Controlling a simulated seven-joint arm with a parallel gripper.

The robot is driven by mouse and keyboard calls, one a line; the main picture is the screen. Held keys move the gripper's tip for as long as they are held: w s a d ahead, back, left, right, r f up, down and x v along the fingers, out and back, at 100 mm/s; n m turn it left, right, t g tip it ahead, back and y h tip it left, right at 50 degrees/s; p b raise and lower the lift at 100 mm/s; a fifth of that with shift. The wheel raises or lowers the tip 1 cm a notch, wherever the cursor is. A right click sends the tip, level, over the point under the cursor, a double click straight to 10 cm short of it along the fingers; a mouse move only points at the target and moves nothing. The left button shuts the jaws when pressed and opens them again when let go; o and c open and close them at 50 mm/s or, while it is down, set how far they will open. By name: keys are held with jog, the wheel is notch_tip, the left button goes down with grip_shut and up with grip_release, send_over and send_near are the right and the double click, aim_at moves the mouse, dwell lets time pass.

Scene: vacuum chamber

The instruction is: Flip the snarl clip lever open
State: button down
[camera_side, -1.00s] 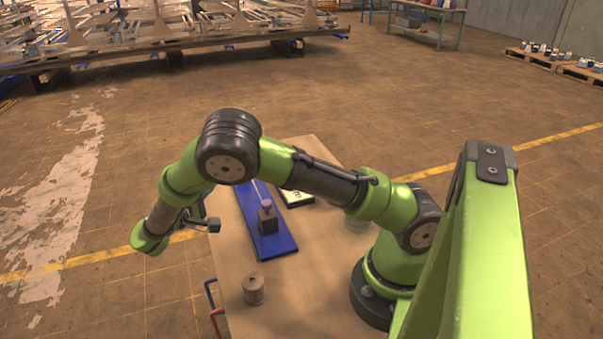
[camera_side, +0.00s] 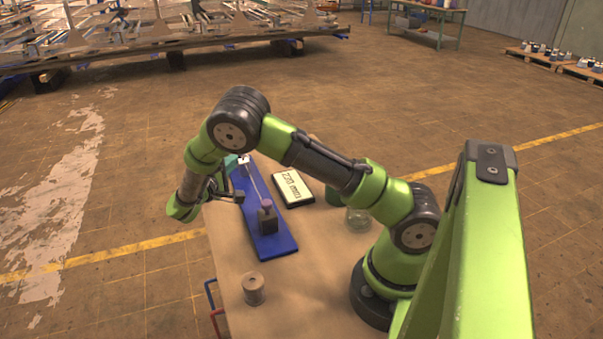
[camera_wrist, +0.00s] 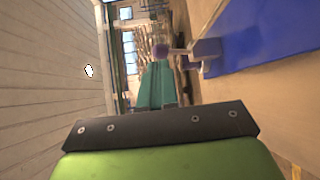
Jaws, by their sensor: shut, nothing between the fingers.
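The grey clip block (camera_wrist: 205,52) stands at the edge of the blue board in the wrist view. A thin lever with a purple round knob (camera_wrist: 160,50) sticks out from it to the left. My gripper (camera_wrist: 157,66) has its teal fingers shut and empty, with the tips right at the knob; I cannot tell whether they touch. In the side view, a small white block (camera_side: 244,161) sits at the board's far end, and my gripper (camera_side: 232,162) is beside it, partly hidden by my arm.
The blue board (camera_side: 282,243) carries a dark block with a mauve top (camera_side: 267,217) and a pale rod or line. A display reading 220 mm (camera_side: 292,188), a glass jar (camera_side: 359,219) and a spool (camera_side: 253,289) stand on the table. The near middle is clear.

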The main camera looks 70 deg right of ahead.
jog(key=shift+w+d+f, duration=0.15)
jog(key=shift+d, duration=1.6)
jog(key=shift+w+d+r+n+y, duration=0.2)
jog(key=shift+r+n+y, duration=0.2)
jog(key=shift+y, duration=0.1)
jog(key=w+d+n+y, duration=0.1)
jog(key=w+d+r+n+g+y, duration=0.1)
jog(key=y, duration=0.1)
jog(key=w+d+n+g+y, duration=0.1)
jog(key=shift+r, duration=0.4)
jog(key=shift+r, duration=0.85)
